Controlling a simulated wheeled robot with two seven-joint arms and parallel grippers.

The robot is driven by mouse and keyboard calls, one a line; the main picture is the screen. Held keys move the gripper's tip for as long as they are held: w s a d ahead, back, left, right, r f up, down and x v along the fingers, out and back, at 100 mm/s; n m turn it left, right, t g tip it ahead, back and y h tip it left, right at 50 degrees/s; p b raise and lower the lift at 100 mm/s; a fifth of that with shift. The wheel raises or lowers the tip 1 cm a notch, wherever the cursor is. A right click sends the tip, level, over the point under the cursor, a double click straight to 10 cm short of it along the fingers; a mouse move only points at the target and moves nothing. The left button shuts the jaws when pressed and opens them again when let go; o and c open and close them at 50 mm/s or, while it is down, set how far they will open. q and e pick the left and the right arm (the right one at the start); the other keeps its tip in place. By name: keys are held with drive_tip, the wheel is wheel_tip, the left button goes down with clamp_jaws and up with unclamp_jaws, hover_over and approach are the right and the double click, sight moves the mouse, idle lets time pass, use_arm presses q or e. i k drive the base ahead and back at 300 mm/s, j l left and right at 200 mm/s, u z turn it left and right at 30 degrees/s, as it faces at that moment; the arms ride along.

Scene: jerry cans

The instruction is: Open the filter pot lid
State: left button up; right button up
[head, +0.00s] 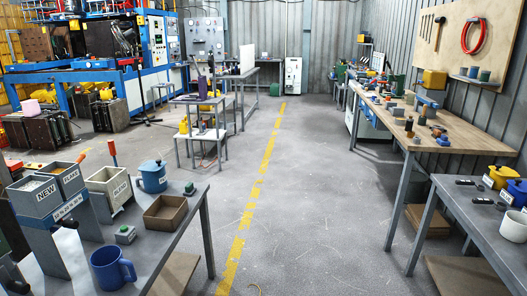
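A blue pot (153,179) with a white label stands on the grey table at the left, behind an open brown box. Its blue lid (152,164) sits on top, with a small knob in the middle. The label is too small to read, so I cannot confirm that this is the filter pot. Neither of my grippers can be made out in the head view. A dark shape at the lower left edge is too unclear to name.
On the left table (190,222) are grey labelled bins (37,195), a cream container (108,186), a blue mug (111,267), a small grey-green box (125,235) and a brown box (165,213). Workbenches line the right. The floor aisle (310,200) between is clear.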

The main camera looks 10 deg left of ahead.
sight(150, 166)
drive_tip(key=i+j+u, duration=0.1)
drive_tip(key=i, duration=0.55)
drive_tip(key=i+j+u, duration=0.1)
drive_tip(key=i, duration=0.6)
